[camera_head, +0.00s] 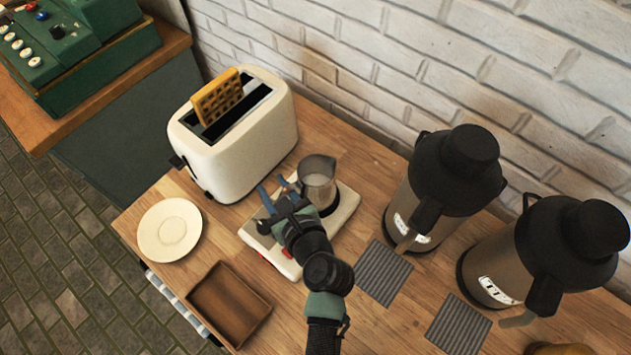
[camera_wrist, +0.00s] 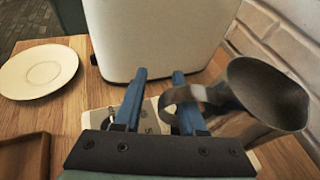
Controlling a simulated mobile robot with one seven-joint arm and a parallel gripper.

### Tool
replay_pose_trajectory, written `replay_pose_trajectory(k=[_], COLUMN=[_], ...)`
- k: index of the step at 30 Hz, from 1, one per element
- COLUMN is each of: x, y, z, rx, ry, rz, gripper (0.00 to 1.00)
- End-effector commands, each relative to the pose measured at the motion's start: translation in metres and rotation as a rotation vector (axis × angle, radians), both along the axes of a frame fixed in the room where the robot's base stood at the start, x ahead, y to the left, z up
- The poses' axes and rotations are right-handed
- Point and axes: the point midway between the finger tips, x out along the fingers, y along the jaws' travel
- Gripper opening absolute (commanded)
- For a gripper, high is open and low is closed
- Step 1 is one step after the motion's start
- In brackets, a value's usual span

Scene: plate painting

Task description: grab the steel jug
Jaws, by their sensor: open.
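The steel jug (camera_head: 318,180) stands upright on a white hot plate (camera_head: 345,212), between the toaster and the black-topped dispensers. In the wrist view the jug (camera_wrist: 268,92) is at the right, with its handle (camera_wrist: 186,98) pointing left toward my fingers. My gripper (camera_head: 270,194) is open, with blue fingers, just left of the jug over the hot plate. In the wrist view my gripper (camera_wrist: 158,76) has its right finger close by the handle; I cannot tell whether they touch. My arm hides part of the hot plate.
A cream toaster (camera_head: 240,140) with a waffle (camera_head: 217,97) stands behind my gripper. A white plate (camera_head: 170,230) and a brown wooden tray (camera_head: 229,304) lie to the left. Two dispensers (camera_head: 432,190) and ridged grey mats (camera_head: 384,273) are at the right, before a brick wall.

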Motion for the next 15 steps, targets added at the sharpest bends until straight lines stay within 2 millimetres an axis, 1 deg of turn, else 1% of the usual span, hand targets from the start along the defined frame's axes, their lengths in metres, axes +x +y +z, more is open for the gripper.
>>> replay_pose_trajectory(k=[5, 12, 15], x=[0.0000, -0.0002, -0.0002], y=[0.0002, 0.0001, 0.0001], z=[-0.0002, 0.0000, 0.0001], rx=[0.000, 0.000, 0.000], ry=[0.000, 0.000, 0.000], rz=[0.000, 0.000, 0.001], gripper=[0.40, 0.00, 0.00])
